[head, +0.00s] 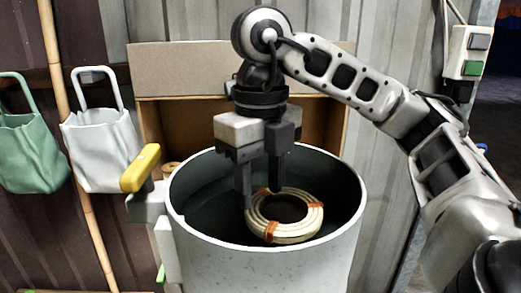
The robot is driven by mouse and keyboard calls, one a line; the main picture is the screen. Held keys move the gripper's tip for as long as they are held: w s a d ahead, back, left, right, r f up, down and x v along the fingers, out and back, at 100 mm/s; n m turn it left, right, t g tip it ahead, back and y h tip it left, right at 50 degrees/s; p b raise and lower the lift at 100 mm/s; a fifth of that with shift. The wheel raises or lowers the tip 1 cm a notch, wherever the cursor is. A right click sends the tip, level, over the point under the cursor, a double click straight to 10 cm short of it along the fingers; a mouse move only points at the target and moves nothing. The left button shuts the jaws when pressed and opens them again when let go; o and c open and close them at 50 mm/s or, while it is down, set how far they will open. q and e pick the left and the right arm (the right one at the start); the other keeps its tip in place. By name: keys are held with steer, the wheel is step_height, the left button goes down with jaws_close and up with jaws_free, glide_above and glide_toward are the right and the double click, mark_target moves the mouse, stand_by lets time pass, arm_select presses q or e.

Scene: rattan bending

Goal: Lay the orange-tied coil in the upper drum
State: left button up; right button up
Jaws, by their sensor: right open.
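The coil (308,222) is a pale rattan ring with orange ties. It lies inside the drum (270,262), a large speckled grey-white container with a dark interior. My right gripper (261,198) reaches down into the drum from above, its fingers pointing down. It is open, with its fingertips at the left and back part of the coil. Whether the fingers touch the coil I cannot tell. My left gripper is not in view.
A yellow-handled lever (140,168) sticks out at the drum's left rim. A cardboard box (190,72) stands behind the drum. A white bag (100,150) and a green bag (33,153) hang on the wall at left, beside a bamboo pole (72,125). A switch box (468,52) is at upper right.

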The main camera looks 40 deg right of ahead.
step_height(320, 180, up, 3)
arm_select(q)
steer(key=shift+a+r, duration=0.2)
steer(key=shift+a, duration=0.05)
arm_select(e)
steer(key=shift+r, duration=0.6)
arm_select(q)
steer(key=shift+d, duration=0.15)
